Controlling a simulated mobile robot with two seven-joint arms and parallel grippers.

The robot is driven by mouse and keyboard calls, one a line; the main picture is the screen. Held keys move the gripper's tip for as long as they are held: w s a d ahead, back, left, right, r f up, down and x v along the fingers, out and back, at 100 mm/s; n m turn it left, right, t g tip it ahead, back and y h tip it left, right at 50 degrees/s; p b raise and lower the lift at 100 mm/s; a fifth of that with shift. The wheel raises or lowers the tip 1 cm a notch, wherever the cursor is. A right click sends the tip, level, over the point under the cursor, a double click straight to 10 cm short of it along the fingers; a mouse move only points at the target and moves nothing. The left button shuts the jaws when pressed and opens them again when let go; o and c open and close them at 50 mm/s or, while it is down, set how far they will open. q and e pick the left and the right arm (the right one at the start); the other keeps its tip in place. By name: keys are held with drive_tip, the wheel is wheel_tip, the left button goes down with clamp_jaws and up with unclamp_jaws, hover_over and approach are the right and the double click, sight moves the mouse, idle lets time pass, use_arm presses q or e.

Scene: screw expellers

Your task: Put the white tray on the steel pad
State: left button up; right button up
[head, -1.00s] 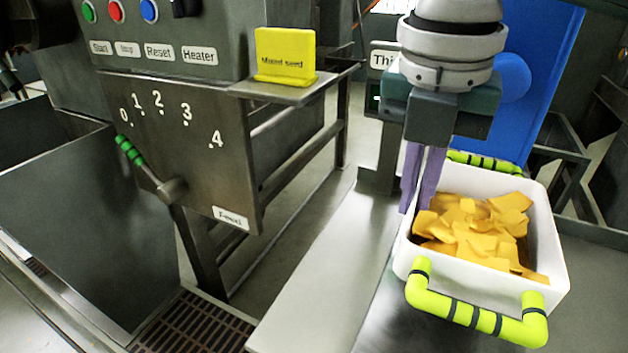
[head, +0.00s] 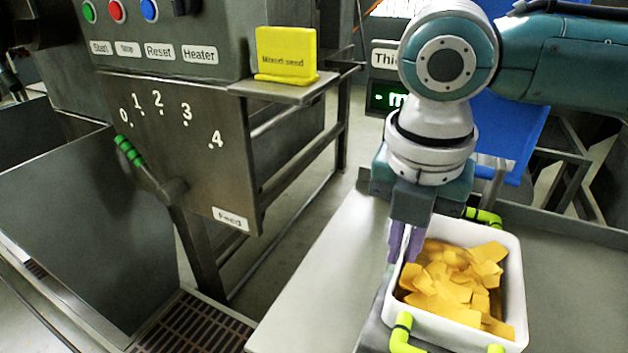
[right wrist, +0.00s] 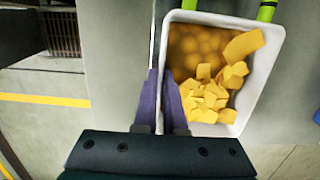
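The white tray (head: 514,285) holds orange-yellow flat pieces and has yellow-green handles with dark bands. My right gripper (head: 400,243) is at the tray's left wall. In the right wrist view, its purple fingers (right wrist: 161,105) close around the rim of the tray (right wrist: 259,78), one outside and one inside. A smooth pale steel surface (head: 310,280), apparently the steel pad, lies left of the tray and runs towards it. Whether the tray touches the steel below is hidden. My left gripper is not in view.
A steel machine with a feed lever (head: 150,175) and a yellow seed sign (head: 287,55) stands at left. A green-lit display (head: 388,98) is behind my right gripper. A floor grate (head: 195,325) lies at front left. Bare steel (head: 575,285) is right of the tray.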

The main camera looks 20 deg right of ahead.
drive_tip(key=o, duration=0.4)
drive_tip(key=shift+c, duration=0.2)
wheel_tip(320, 180, up, 12)
drive_tip(key=a+p, duration=0.1)
drive_tip(key=shift+s+r, duration=0.15)
drive_tip(key=shift+s, duration=0.3)
